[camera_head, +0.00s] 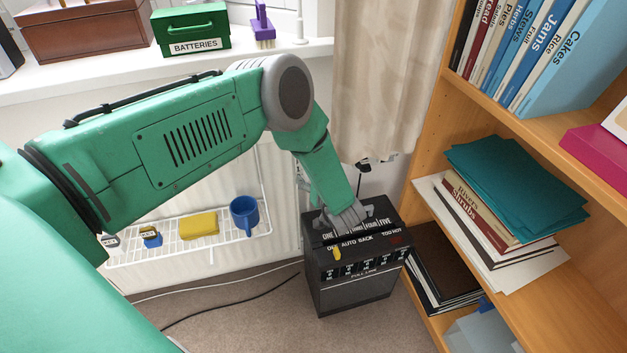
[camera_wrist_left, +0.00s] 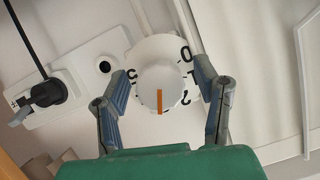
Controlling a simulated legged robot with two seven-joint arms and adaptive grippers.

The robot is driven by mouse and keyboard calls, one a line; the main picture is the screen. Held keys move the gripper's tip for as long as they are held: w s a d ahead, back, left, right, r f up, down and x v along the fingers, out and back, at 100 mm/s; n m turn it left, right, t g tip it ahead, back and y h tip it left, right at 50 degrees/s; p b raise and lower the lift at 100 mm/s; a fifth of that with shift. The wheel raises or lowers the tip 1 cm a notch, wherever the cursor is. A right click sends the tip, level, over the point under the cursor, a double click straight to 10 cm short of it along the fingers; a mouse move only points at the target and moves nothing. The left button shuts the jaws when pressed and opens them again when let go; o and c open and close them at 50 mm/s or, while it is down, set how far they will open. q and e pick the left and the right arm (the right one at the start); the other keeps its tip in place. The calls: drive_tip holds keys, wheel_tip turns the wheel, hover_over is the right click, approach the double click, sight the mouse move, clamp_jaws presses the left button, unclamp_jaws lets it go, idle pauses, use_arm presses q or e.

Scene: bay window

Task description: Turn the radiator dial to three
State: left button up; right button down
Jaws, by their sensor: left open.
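The white radiator dial (camera_wrist_left: 160,80) sits in the middle of the left wrist view, with an orange line on its knob. The line points down in the picture, towards my palm. The figures 0, 1 and 2 show along the dial's right side and a 5 on its left; no 3 is readable. My left gripper (camera_wrist_left: 162,72) is open, with one finger on each side of the dial; I cannot tell whether they touch it. In the head view my left gripper (camera_head: 343,218) reaches down by the black box, and the dial is hidden. My right gripper is out of view.
A black box (camera_head: 350,290) with printed labels stands close to my gripper. A wooden bookshelf (camera_head: 425,150) is at right. A wire rack (camera_head: 190,245) on the radiator holds a blue mug (camera_head: 243,212) and yellow sponge (camera_head: 199,225). A socket with plug (camera_wrist_left: 48,92) is beside the dial.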

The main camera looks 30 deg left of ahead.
use_arm(q)
drive_tip(key=v, duration=1.2)
drive_tip(key=shift+f, duration=0.1)
drive_tip(key=s+d+f+m+h+p, duration=0.1)
drive_tip(key=s+f+m+h, duration=0.15)
drive_tip(key=s+h, duration=0.2)
drive_tip(key=s+d+f+m+h+p, duration=0.1)
drive_tip(key=s+f+m+h, duration=0.1)
drive_tip(key=s+m+h, duration=0.3)
drive_tip(key=s+a+r+m+g+h+p, duration=0.1)
drive_tip(key=s+g, duration=0.6)
drive_tip(key=s, duration=1.6)
drive_tip(key=shift+a+r, duration=0.3)
drive_tip(key=shift+a, duration=0.05)
drive_tip(key=shift+s+m+h, duration=0.15)
drive_tip(key=shift+m+h, duration=0.1)
